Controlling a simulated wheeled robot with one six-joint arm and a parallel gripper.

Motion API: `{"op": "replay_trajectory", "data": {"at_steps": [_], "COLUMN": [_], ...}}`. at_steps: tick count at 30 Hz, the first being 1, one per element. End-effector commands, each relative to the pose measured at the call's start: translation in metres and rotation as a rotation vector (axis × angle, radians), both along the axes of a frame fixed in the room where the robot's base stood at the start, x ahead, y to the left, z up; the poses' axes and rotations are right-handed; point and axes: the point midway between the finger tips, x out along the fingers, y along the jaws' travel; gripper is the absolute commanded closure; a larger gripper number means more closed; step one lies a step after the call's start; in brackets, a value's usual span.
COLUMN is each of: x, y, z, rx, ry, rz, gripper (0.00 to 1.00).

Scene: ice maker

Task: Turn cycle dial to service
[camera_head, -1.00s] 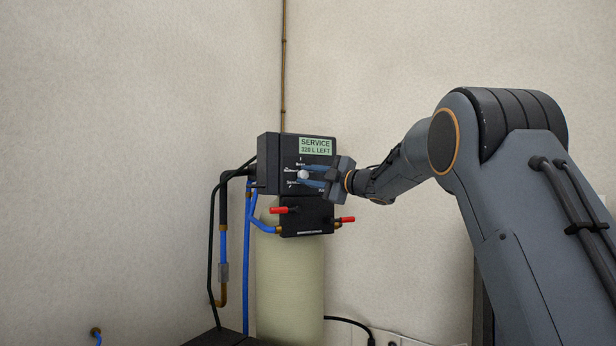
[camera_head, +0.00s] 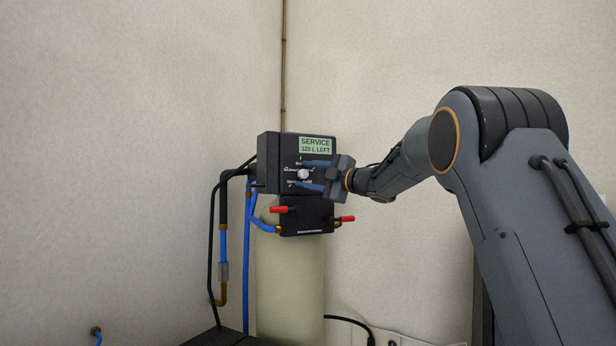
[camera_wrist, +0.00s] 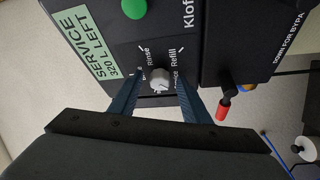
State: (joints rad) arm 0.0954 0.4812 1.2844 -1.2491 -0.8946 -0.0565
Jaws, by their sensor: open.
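The cycle dial is a small pale round knob (camera_head: 303,174) on the front of a black control head (camera_head: 268,160). The wrist view shows the knob (camera_wrist: 159,80) with "Rinse" and "Refill" printed near it and another label partly hidden, ending in "ice". The direction of its pointer is not clear. The green display (camera_head: 315,145) reads "SERVICE" with a litres-left line below; it also shows in the wrist view (camera_wrist: 86,42). My gripper (camera_head: 304,173) is open, with one blue finger on each side of the knob and visible gaps between.
Below the dial, red-handled valves (camera_head: 279,210) stick out left and right of a black block. A pale tank (camera_head: 290,285) stands under it. Blue and black hoses (camera_head: 247,260) run down on the left. A green button (camera_wrist: 134,8) shows in the wrist view.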

Motion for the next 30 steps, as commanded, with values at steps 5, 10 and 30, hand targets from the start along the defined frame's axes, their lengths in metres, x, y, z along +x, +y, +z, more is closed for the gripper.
{"op": "replay_trajectory", "data": {"at_steps": [5,10,30], "x": [-0.012,-0.033,-0.057], "y": [-0.012,-0.031,-0.052], "z": [-0.002,-0.006,-0.009], "rx": [0.000,-0.001,0.000], "ry": [-0.001,-0.002,0.000], "rz": [-0.001,-0.001,0.000], "gripper": [0.57,0.57,0.57]}}
